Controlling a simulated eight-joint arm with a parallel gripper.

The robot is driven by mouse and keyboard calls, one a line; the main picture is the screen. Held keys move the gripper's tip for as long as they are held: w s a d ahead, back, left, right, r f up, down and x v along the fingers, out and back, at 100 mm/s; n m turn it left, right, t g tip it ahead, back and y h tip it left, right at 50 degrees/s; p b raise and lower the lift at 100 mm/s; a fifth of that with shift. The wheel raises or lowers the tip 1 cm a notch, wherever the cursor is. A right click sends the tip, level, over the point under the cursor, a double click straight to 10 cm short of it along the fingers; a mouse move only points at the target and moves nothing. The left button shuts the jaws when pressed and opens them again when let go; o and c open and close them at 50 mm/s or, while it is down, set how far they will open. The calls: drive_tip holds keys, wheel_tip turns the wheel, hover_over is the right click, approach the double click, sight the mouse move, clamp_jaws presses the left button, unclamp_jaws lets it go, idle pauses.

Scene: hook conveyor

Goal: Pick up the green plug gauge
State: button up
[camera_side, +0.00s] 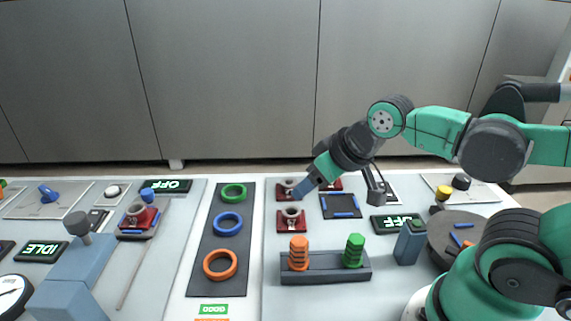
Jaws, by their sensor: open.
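The green plug gauge (354,250) stands upright, ridged, at the right end of a dark grey holder block (325,274). An orange plug gauge (298,253) stands at the left end of the same block. My gripper (305,187) is open and points down and to the left. In the picture it is above and to the left of the green gauge, over the red fixtures, and apart from both gauges. Its far jaw is hard to make out. Nothing shows held in it.
Red fixtures with grey rings (291,221) lie behind the block. A dark square tray (340,205) and a display (396,223) are behind and to the right. A blue-grey post (409,243) stands right of the green gauge. A dark panel with coloured rings (207,274) lies left.

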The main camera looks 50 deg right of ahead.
sight(357, 238)
drive_tip(key=shift+o, duration=1.4)
drive_tip(key=s+f+m+g, duration=0.1)
drive_tip(key=s+g, duration=0.1)
drive_tip(key=s+d+f+m+g, duration=0.1)
drive_tip(key=s+f+g, duration=0.1)
drive_tip(key=s, duration=0.1)
drive_tip(key=s+f+m+g, duration=0.1)
drive_tip(key=s+g, duration=0.2)
drive_tip(key=shift+d+f, duration=0.2)
drive_tip(key=shift+f, duration=2.65)
